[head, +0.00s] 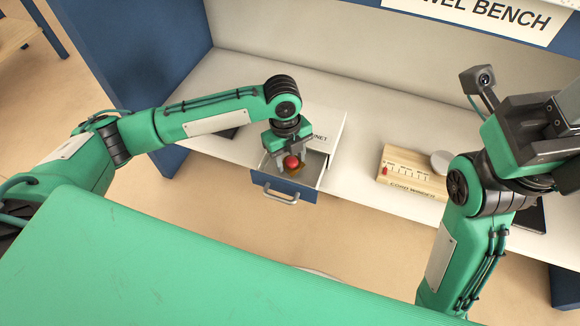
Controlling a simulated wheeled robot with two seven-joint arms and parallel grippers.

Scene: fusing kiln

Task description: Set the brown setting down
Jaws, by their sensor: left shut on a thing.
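My left gripper (291,164) points down into the open drawer (312,172) of a small white cabinet on the bench. It is shut on the brown setting (296,170), which shows only as a small brown patch between and below the fingers. A round red piece (291,162) sits at the setting, between the fingertips. The fingers hide most of the setting, and I cannot tell if it touches the drawer floor. My right arm is raised at the right edge, and its fingertips are not visible.
The drawer has a blue front (276,187) with a grey handle (282,198). A wooden cord winder board (412,174) with a red peg lies on the bench to the right, near a pale round object (440,160). The bench between cabinet and board is clear.

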